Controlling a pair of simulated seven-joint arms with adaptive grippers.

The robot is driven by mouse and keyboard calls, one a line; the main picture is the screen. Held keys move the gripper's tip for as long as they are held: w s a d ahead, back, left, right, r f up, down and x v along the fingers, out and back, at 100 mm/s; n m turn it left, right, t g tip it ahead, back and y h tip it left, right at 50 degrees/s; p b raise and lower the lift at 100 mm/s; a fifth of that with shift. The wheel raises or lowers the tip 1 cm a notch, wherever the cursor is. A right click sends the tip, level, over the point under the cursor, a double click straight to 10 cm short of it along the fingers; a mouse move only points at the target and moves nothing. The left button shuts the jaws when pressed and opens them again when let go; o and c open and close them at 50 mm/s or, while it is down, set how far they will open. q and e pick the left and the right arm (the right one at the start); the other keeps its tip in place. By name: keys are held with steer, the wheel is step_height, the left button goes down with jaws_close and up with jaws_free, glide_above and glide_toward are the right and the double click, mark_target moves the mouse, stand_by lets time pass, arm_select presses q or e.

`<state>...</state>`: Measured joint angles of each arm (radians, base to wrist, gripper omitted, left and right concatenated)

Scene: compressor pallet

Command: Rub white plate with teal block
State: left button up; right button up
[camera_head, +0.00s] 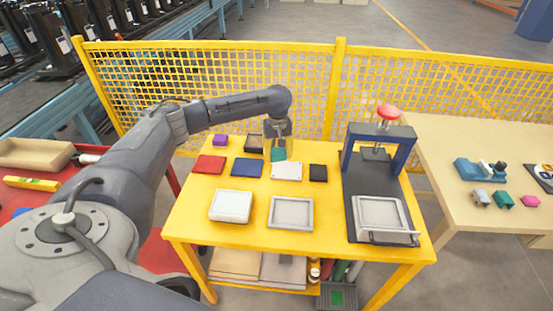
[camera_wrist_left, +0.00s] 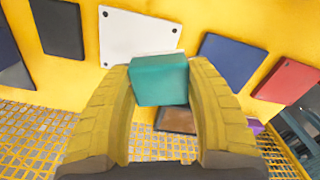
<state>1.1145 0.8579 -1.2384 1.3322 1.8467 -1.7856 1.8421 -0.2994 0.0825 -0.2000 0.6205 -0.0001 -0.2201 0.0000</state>
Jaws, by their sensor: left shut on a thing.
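The teal block (camera_head: 279,155) is held between the fingers of my left gripper (camera_head: 278,146), which points down over the yellow table. The left wrist view shows the teal block (camera_wrist_left: 160,80) clasped between the two yellowish fingers. The white plate (camera_head: 287,171) lies flat on the table, with small dark dots at its corners. The block is at the plate's far edge and overlaps it in both views; I cannot tell whether they touch. The white plate (camera_wrist_left: 130,38) is partly hidden by the block in the wrist view. My right gripper is not in view.
A red plate (camera_head: 208,164), a blue plate (camera_head: 246,168) and a black plate (camera_head: 318,172) lie nearby. A purple block (camera_head: 220,140) and a brown block (camera_head: 253,143) sit behind. Two trays stand in front, a press (camera_head: 388,140) at right, and a yellow mesh fence behind.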

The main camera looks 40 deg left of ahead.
arm_select(q)
steer(key=shift+r, duration=1.35)
